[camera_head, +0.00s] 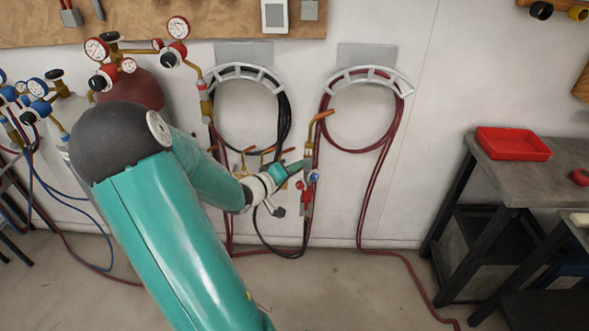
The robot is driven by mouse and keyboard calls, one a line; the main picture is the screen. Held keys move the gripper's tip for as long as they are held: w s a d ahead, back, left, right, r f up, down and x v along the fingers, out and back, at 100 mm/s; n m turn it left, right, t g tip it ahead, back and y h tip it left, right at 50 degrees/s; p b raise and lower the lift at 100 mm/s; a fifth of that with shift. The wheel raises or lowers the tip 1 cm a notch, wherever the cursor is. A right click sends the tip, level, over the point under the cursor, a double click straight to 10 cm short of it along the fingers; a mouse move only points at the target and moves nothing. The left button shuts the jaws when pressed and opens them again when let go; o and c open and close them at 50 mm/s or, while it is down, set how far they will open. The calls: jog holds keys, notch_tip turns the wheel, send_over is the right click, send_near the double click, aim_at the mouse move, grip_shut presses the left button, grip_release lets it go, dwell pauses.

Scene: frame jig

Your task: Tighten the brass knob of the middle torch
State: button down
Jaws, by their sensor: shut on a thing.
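An upright torch (309,158) with an orange tip, a brass body and small red and blue knobs hangs in front of the wall, right of my arm. My gripper (299,167) reaches it from the left, its jaws shut at the torch's middle. The brass knob is too small and too covered by the jaws to make out. Other brass and orange torch parts (266,152) show behind my wrist, partly hidden. I cannot tell for certain which torch is the middle one.
Two hose hangers (358,77) on the wall hold coiled red and black hoses. Gas cylinders with gauges (97,49) stand at the left, partly behind my arm. Red hose (400,262) trails over the floor. A dark workbench (545,178) with a red tray (513,143) stands at the right.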

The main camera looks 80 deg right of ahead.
jog(key=c, duration=1.3)
grip_release()
jog(key=shift+o, duration=0.2)
jog(key=v, duration=1.3)
jog(key=shift+w+a, duration=0.25)
jog(key=shift+a, duration=0.05)
jog(key=shift+r, duration=0.1)
